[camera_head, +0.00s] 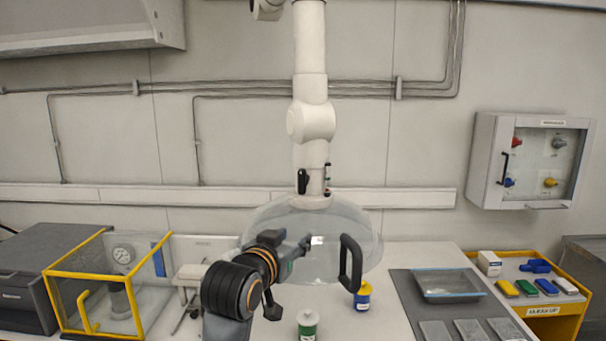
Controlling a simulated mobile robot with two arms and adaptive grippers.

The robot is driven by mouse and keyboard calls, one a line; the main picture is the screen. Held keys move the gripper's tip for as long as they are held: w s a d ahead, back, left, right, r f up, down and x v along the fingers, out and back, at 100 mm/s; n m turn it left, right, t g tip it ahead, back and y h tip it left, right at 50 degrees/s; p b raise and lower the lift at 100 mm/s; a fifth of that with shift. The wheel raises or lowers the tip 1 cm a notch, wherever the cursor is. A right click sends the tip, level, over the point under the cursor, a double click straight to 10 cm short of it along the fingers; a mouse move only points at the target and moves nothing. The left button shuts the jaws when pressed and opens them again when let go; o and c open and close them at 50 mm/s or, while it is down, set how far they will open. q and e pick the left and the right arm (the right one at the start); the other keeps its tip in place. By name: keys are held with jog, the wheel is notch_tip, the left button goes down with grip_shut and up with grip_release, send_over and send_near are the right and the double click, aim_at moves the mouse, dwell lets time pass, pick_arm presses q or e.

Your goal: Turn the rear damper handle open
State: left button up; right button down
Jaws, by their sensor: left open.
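A white jointed extraction arm (312,88) hangs down the middle and ends in a clear dome hood (345,222). A black lever (302,181) sits on the left of its lower tube, and a small dark part with red (327,177) sits on the right. I cannot tell for sure which is the damper handle, or its setting. A black loop handle (350,262) stands at the hood's front right. My left gripper (306,243) is open in front of the hood, below the black lever and apart from it. My right gripper is not in view.
A grey mat with a clear tray (448,284) lies at right. A valve cabinet (490,160) hangs on the wall.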

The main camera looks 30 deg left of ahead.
pick_arm(q)
jog(key=n+t+y, duration=0.1)
jog(key=t, duration=0.1)
send_near(301, 179)
jog(key=v, duration=0.4)
jog(key=p+x, duration=0.2)
jog(key=x, duration=0.3)
jog(key=p+x, duration=0.3)
jog(key=x, duration=0.3)
jog(key=shift+w+r, duration=0.2)
jog(key=shift+w, duration=0.1)
jog(key=shift+p+x, duration=0.4)
jog(key=shift+x, duration=0.5)
jog(key=shift+a+f, duration=0.1)
jog(key=shift+f, duration=0.05)
grip_shut()
